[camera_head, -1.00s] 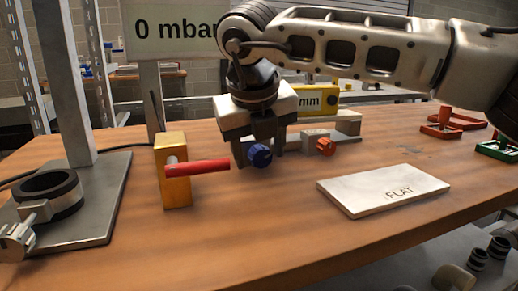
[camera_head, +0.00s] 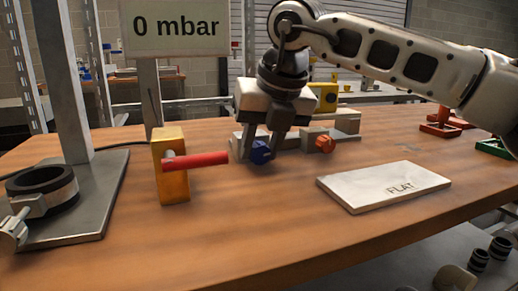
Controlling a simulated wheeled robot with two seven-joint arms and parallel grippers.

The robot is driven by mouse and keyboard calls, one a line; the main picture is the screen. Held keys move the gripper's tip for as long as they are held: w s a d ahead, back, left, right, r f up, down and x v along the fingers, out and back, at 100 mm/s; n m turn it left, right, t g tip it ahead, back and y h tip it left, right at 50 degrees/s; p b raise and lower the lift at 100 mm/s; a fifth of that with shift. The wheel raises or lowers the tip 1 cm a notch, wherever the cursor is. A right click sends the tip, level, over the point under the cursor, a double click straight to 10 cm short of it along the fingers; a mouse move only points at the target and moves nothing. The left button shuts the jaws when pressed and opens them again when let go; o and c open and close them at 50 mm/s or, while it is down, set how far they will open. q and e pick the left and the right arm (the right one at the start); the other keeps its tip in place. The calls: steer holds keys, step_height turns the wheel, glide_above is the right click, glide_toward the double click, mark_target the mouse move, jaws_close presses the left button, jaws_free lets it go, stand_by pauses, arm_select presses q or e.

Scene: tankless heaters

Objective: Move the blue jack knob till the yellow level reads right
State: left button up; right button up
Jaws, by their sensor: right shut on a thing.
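The blue jack knob (camera_head: 261,153) sits low at the front of a grey metal base (camera_head: 345,132) on the wooden bench. My right gripper (camera_head: 264,141) reaches down from the upper right, with its fingers shut on the blue knob. The yellow level (camera_head: 326,97) stands behind the gripper. Only its right part shows, so its reading is hidden. A red-orange knob (camera_head: 319,143) is on the base to the right of the blue one. My left gripper is not in view.
A yellow block (camera_head: 171,185) with a red handle (camera_head: 200,161) stands left of the blue knob. A white FLAT plate (camera_head: 385,185) lies front right. A metal stand with a black ring (camera_head: 42,188) is at left. A sign (camera_head: 176,27) reads 0 mbar.

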steer(key=shift+w+d+m+g+y, duration=0.1)
steer(key=shift+d+m+g+y, duration=0.15)
steer(key=shift+y, duration=0.85)
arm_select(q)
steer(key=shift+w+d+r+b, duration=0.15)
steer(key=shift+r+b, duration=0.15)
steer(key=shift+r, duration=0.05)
arm_select(e)
steer(key=shift+y, duration=0.3)
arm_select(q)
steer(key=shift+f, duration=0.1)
arm_select(e)
steer(key=o, duration=1)
steer(key=shift+c, duration=0.2)
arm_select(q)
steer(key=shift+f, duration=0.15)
